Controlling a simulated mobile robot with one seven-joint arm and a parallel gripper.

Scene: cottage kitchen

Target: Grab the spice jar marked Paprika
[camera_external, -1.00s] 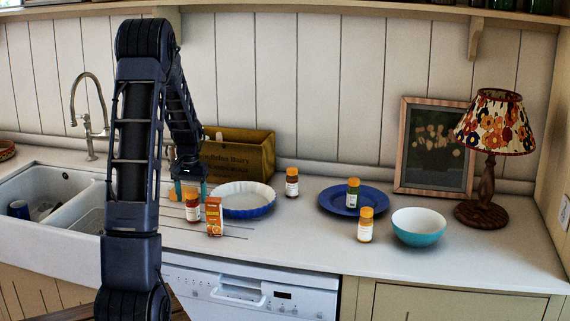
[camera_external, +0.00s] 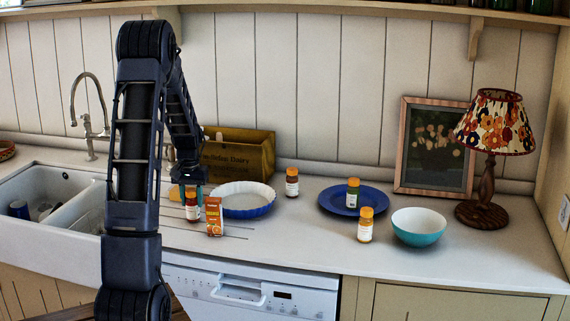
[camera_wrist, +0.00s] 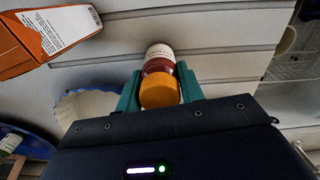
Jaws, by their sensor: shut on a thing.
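A spice jar (camera_external: 192,207) with red contents, a white label and an orange cap stands at the left of the counter. It also shows in the wrist view (camera_wrist: 160,66), where its label is too small to read. My gripper (camera_external: 190,190) is at the top of this jar, and its teal fingers (camera_wrist: 160,90) are shut on it from both sides around the cap. Other orange-capped jars are in the external view: a brown one (camera_external: 292,183) at the back, a green one (camera_external: 352,193) on the blue plate, and a pale one (camera_external: 365,226) at the front.
An orange carton (camera_external: 214,217) stands close to the right of the held jar. A fluted blue-and-white dish (camera_external: 262,211) is just behind it. A wooden crate (camera_external: 262,152), blue plate (camera_external: 328,207), teal bowl (camera_external: 419,237) and lamp (camera_external: 487,150) stand farther off. The sink (camera_external: 60,185) is left.

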